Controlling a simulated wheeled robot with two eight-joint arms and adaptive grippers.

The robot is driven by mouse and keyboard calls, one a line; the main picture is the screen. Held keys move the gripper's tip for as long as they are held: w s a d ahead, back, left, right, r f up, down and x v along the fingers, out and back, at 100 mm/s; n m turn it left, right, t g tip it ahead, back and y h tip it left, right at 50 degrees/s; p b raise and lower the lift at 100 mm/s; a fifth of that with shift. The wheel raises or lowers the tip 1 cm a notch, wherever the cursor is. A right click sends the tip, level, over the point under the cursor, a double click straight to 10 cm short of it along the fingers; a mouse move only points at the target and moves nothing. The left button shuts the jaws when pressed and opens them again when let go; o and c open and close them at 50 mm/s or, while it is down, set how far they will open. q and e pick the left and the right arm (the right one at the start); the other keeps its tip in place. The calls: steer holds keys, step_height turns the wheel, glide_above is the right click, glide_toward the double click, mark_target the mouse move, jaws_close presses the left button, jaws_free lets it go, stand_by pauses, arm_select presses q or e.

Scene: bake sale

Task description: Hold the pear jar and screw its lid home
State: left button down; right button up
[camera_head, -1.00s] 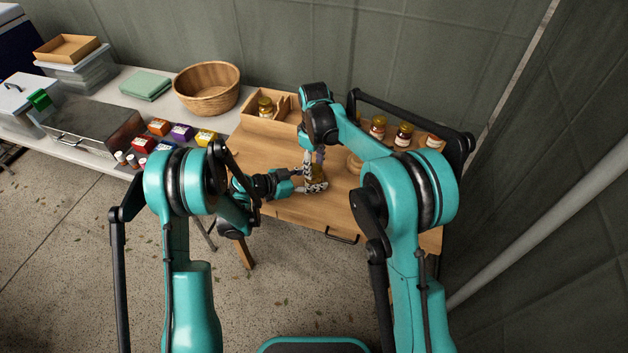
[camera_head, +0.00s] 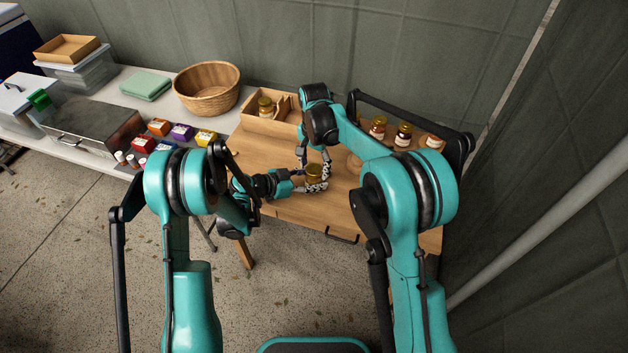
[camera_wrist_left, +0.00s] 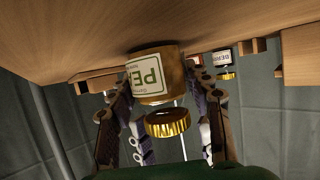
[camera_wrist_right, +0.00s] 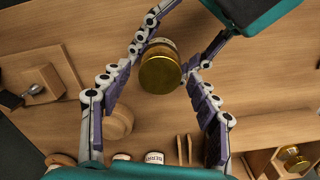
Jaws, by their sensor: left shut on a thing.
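The pear jar (camera_head: 314,178) stands upright near the front of the wooden table, with a gold lid at its top. In the left wrist view its label (camera_wrist_left: 147,75) reads "PE", and the gold lid (camera_wrist_left: 167,123) shows a gap from the jar body; I cannot tell how it is seated. My left gripper (camera_head: 316,187) is shut around the jar's body from the left. My right gripper (camera_wrist_right: 165,65) is open above the jar, its fingers spread on either side of the lid (camera_wrist_right: 160,72). It points down in the head view (camera_head: 315,158).
A wooden tray (camera_head: 257,123) with another jar (camera_head: 265,105) stands at the back left of the table. Several jars (camera_head: 403,135) stand at the right behind my right arm. A round wooden piece (camera_wrist_right: 118,123) lies close by.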

steer(key=shift+r, duration=2.3)
steer(key=shift+c, duration=0.5)
steer(key=n, duration=0.2)
steer(key=r+n, duration=0.1)
steer(key=n, duration=0.2)
steer(key=shift+r+n, duration=0.25)
steer(key=shift+n, duration=0.05)
steer(key=n, duration=0.2)
steer(key=r+n, duration=0.1)
steer(key=shift+n, duration=0.4)
steer(key=n, duration=0.1)
steer(key=r+n, duration=0.1)
steer(key=n, duration=0.1)
steer(key=shift+n, duration=0.3)
steer(key=shift+f, duration=0.1)
steer(key=shift+f, duration=3.95)
